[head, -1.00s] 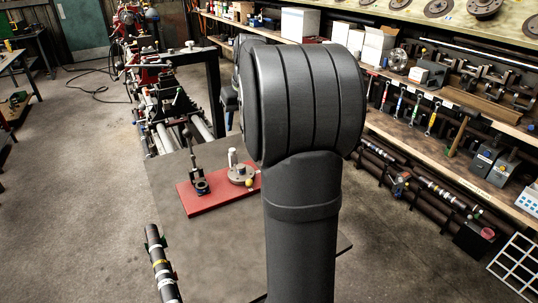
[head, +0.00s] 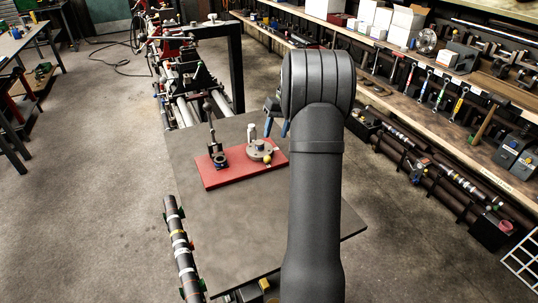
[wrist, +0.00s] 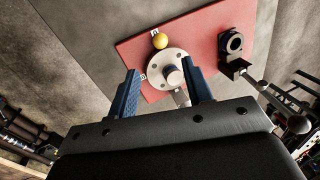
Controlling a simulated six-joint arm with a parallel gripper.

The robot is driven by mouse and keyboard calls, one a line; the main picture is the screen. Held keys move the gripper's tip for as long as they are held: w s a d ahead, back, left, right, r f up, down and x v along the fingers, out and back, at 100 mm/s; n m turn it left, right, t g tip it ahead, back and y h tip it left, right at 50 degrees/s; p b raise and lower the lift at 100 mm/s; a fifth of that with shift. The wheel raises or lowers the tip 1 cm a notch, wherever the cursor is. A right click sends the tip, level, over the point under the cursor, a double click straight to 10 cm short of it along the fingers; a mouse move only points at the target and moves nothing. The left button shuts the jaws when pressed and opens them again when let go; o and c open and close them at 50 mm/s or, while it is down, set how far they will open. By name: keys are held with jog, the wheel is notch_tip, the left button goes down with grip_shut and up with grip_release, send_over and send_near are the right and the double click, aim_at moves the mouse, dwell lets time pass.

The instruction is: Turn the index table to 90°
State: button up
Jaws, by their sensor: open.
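The index table is a round grey metal disc (head: 262,151) with a raised hub and a yellow ball knob (head: 267,159) at its front edge. It sits on the right part of a red base plate (head: 225,176). In the wrist view, the disc (wrist: 163,62) shows with the yellow ball (wrist: 160,41) at its far edge and small white marks beside it. My gripper (wrist: 164,84) is open, its two blue fingers spread on either side of the disc's near part. In the head view, my arm hides part of the gripper. I cannot tell whether the fingers touch the disc.
A dark clamp with an upright lever (head: 211,135) stands on the red plate's left part. The grey table (head: 225,215) has free room in front. A banded shaft (head: 182,250) lies along its left side. Shelves with tools (head: 440,80) run along the right.

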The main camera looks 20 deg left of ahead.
aim_at(268, 156)
jog(key=x, duration=1)
grip_shut()
